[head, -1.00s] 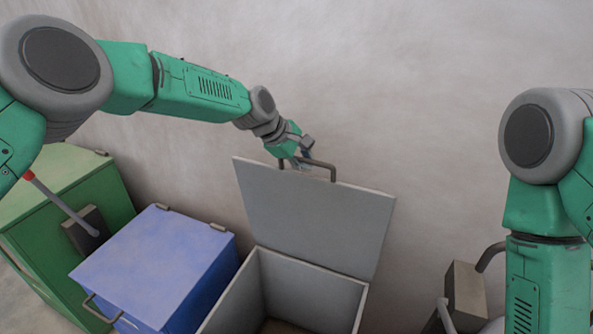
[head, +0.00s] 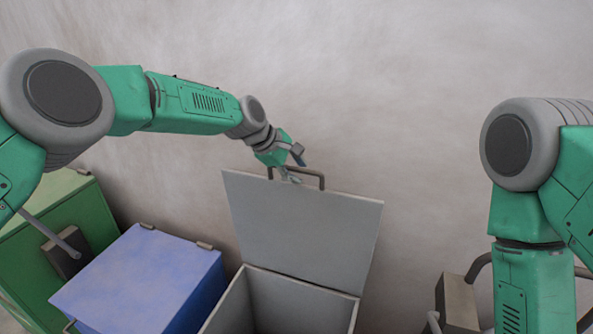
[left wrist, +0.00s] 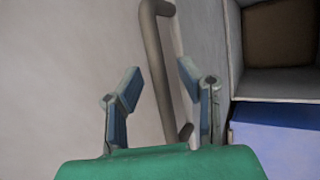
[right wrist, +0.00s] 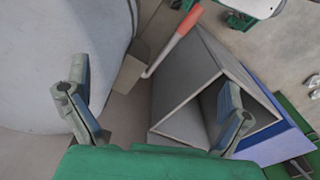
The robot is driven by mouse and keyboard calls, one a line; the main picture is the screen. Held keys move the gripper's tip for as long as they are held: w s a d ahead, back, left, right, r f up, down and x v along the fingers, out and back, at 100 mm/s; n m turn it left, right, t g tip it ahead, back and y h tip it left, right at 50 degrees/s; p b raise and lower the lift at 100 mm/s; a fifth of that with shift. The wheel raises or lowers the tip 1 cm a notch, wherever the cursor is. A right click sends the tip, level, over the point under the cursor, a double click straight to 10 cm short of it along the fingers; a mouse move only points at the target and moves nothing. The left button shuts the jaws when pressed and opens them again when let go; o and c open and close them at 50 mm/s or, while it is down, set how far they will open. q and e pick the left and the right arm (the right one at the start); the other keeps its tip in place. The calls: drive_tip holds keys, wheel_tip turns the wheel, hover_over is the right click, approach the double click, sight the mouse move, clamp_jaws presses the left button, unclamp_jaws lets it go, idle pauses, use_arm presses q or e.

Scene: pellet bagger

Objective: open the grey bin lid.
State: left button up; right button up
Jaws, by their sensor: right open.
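A brown bar handle (head: 318,175) is on the lid's upper edge. My left gripper (head: 292,167) is at that handle. In the left wrist view the handle (left wrist: 153,48) passes between the fingers, which stand apart with gaps on both sides. My right gripper (right wrist: 153,80) is open and empty in its wrist view, with the grey bin (right wrist: 185,112) beyond it.
A blue bin (head: 140,280) with its lid shut stands left of the grey one. A green bin (head: 85,222) is farther left. A box-shaped fixture (head: 458,300) stands right of the grey bin. A red-tipped lever (right wrist: 180,35) shows in the right wrist view.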

use_arm(q)
drive_tip(key=v, duration=1.1)
drive_tip(key=shift+a+r, duration=0.2)
drive_tip(key=shift+r, duration=0.15)
drive_tip(key=shift+s, duration=0.1)
